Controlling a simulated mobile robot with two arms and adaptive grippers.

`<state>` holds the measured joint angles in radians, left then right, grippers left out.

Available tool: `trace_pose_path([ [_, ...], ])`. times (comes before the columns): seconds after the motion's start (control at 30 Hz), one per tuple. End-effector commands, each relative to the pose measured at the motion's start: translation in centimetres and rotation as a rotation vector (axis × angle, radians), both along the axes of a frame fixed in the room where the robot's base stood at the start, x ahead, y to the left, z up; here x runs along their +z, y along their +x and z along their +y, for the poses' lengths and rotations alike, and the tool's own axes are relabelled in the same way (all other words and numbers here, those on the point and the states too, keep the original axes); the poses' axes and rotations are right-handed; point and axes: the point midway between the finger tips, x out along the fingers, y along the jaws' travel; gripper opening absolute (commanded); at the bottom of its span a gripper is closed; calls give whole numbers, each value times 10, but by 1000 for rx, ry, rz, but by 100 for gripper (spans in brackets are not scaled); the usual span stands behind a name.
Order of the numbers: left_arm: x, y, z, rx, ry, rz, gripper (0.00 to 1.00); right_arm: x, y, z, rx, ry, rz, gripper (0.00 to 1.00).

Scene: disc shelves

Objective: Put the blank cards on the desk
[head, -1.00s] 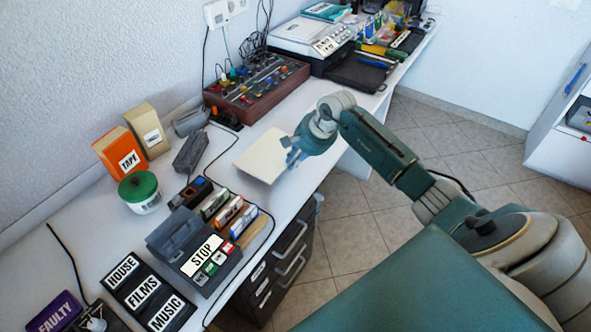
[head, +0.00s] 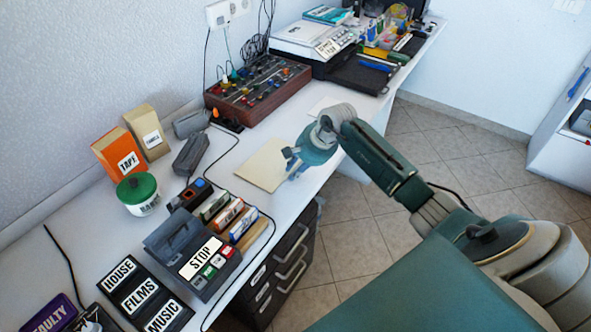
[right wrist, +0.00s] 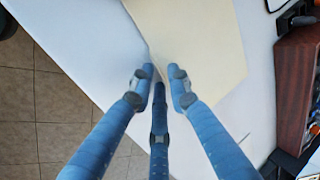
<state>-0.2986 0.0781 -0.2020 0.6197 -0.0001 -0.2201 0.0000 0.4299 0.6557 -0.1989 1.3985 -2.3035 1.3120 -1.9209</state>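A blank cream card (head: 262,166) lies flat on the white desk, near its front edge; it also shows in the right wrist view (right wrist: 205,40). My right gripper (head: 293,163) is at the card's right edge. In the right wrist view its blue fingers (right wrist: 162,73) are apart, with a gap between the tips, at the card's near corner. One finger overlaps the card in the picture; I cannot tell whether it touches. A pale sheet (head: 320,106) shows partly behind my right wrist. My left gripper is not in view.
A STOP box (head: 194,255), a green-lidded jar (head: 139,194) and an orange TAPE box (head: 120,157) stand left of the card. A brown-sided control panel (head: 262,107) stands behind it. Dark drawers (head: 285,262) are under the desk. Bare desk surrounds the card.

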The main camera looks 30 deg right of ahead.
Motion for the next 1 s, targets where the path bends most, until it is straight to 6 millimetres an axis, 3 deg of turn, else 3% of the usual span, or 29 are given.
trace_pose_path([
  [0.17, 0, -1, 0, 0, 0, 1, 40, 18, -8, -5, 0, -4, 0, 18],
  [0.6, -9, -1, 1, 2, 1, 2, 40, 96, -43, -19, 0, -3, 1, 18],
  [1.0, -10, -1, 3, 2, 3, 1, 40, 110, -49, -20, 0, 0, 2, 18],
])
